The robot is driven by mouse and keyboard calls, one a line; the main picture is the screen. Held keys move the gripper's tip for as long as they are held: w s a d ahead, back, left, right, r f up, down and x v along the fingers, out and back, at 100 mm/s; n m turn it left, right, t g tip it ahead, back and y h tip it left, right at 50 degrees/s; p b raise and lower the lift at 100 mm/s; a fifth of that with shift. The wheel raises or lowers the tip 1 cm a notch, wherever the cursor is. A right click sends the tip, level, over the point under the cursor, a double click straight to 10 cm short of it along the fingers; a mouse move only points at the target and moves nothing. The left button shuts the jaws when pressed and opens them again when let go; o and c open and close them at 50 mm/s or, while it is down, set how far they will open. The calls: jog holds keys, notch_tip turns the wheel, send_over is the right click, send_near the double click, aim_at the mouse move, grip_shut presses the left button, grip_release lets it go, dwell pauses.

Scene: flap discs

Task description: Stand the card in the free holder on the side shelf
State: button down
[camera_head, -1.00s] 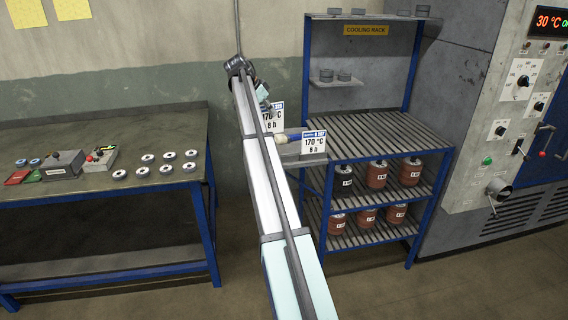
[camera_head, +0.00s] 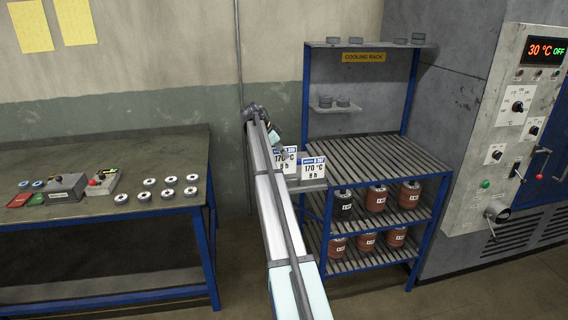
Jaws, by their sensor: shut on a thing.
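My gripper (camera_head: 278,145) is small and mostly hidden behind my arm. It is shut on a white card (camera_head: 286,161) with a blue header and "170 °C 8 h" on it. The held card is upright at the left part of the grey side shelf (camera_head: 309,186), on the left of the cooling rack. A similar card (camera_head: 314,169) stands on the shelf just right of it and overlaps its edge in the picture. I cannot tell whether the held card touches a holder. The free holder cannot be made out; the held card and my arm cover that part.
The blue cooling rack (camera_head: 378,153) has a bare slatted top and several brown and dark containers below. The workbench (camera_head: 125,148) at left holds metal rings and a grey box (camera_head: 67,187). The oven panel (camera_head: 507,128) is at right.

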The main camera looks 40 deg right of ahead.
aim_at(284, 165)
jog(key=shift+f+p, duration=0.85)
jog(key=shift+f, duration=2.2)
jog(key=c, duration=1.3)
grip_release()
jog(key=shift+f, duration=0.1)
